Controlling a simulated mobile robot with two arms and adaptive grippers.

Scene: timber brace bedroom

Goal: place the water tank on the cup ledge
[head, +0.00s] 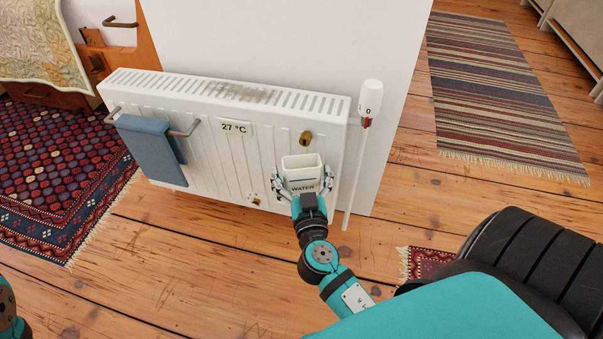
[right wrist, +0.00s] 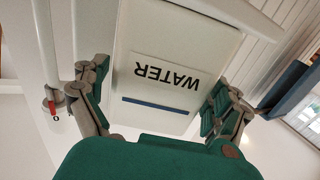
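The water tank (head: 302,172) is a white, open-topped box with a "WATER" label, upright in front of the right part of the white radiator. My right gripper (head: 303,184) has one finger on each side of it and appears closed on it. In the right wrist view the tank (right wrist: 178,50) shows with its label upside down, between the fingers of my right gripper (right wrist: 160,100). I cannot tell whether the tank touches the radiator. I cannot make out a cup ledge in either view. My left gripper is out of view.
The radiator (head: 215,135) has a temperature sign (head: 236,128), a brass fitting (head: 305,137) above the tank, and a rail with a blue towel (head: 152,150). A white pipe with a valve head (head: 370,98) stands close right of the tank. Wooden floor (head: 190,245) in front is clear.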

